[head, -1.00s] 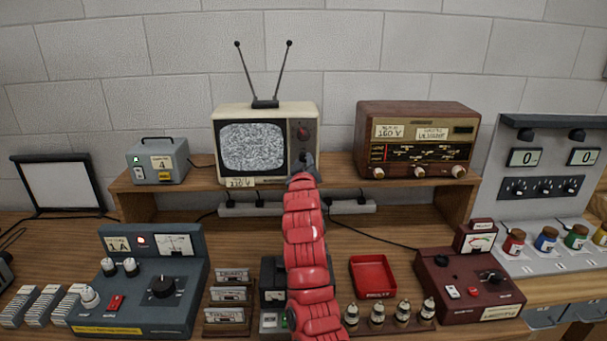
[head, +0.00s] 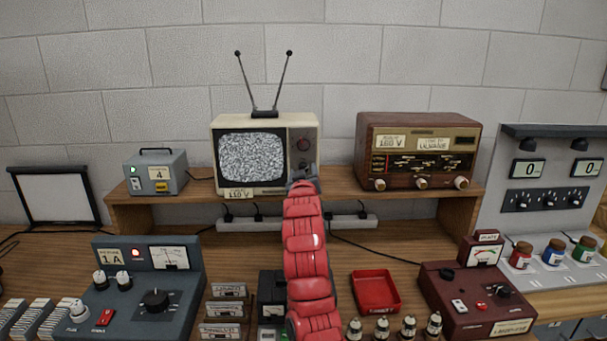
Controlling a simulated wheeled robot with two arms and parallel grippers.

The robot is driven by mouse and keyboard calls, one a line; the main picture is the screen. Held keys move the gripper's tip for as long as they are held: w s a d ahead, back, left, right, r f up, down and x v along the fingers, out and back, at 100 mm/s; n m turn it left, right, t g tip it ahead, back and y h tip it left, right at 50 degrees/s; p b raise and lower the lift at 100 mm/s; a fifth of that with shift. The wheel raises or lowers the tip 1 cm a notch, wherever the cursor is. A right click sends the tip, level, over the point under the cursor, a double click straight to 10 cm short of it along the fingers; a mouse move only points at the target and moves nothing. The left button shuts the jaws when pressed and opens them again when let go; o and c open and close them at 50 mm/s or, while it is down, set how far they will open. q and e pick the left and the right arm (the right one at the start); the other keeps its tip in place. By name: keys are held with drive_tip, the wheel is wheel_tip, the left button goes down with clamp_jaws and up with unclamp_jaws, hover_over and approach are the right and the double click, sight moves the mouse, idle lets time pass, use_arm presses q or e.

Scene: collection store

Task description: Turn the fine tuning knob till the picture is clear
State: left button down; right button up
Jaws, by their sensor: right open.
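An old cream television (head: 231,122) with two antennas stands on the wooden shelf. Its screen (head: 251,151) shows only grey static. A round dark knob with a red mark (head: 303,144) sits high on its control panel. My right arm, in red padded segments, rises from the bottom centre. My right gripper (head: 304,170) is open at the lower part of the panel and hides what lies behind it, so I cannot tell whether it touches a knob there. My left gripper is not in view.
A brown radio (head: 417,122) stands right of the television, a grey box (head: 156,170) left of it. A power strip (head: 345,221) lies below the shelf. A red tray (head: 375,290), glass tubes and a dark red meter unit (head: 475,298) are near my arm.

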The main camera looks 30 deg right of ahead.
drive_tip(key=shift+s+a, duration=0.1)
drive_tip(key=b+v, duration=0.4)
drive_tip(key=v, duration=1.3)
drive_tip(key=shift+a+r, duration=0.1)
